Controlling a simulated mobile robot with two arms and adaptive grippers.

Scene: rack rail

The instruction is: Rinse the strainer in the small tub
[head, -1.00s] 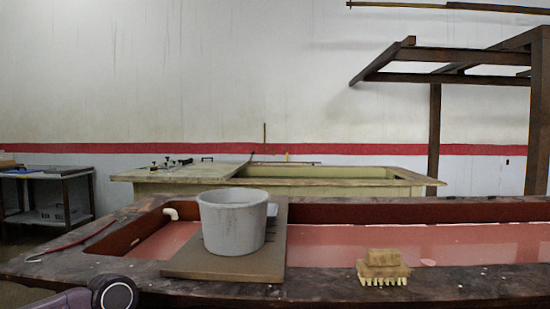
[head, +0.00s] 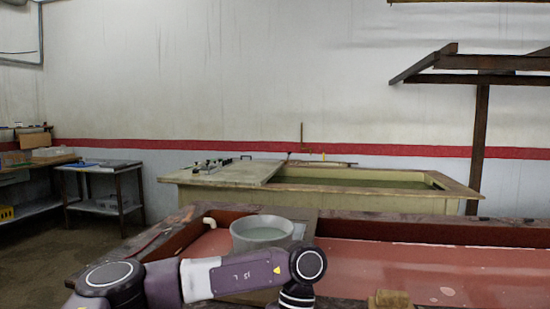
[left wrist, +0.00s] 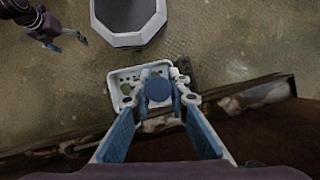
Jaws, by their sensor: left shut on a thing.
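The small grey tub (head: 262,244) stands upright on a board across the trough in the head view, with greenish liquid inside. My left arm crosses in front of it. Its gripper is hidden in the head view. In the left wrist view my left gripper (left wrist: 157,104) is shut on a round blue part, seemingly the end of the strainer's handle (left wrist: 157,88). The pale strainer body (left wrist: 127,78), with small openings, shows behind the fingertips. It is partly hidden by them. My right gripper (left wrist: 66,38) is small at the upper left of that view, apart from the strainer.
The trough (head: 400,262) holds reddish liquid. A scrubbing brush (head: 390,300) is at its near rim, cut off by the picture's bottom edge. A second, greenish basin (head: 330,188) stands behind. A side table (head: 100,165) is at the left. Open floor lies left of the trough.

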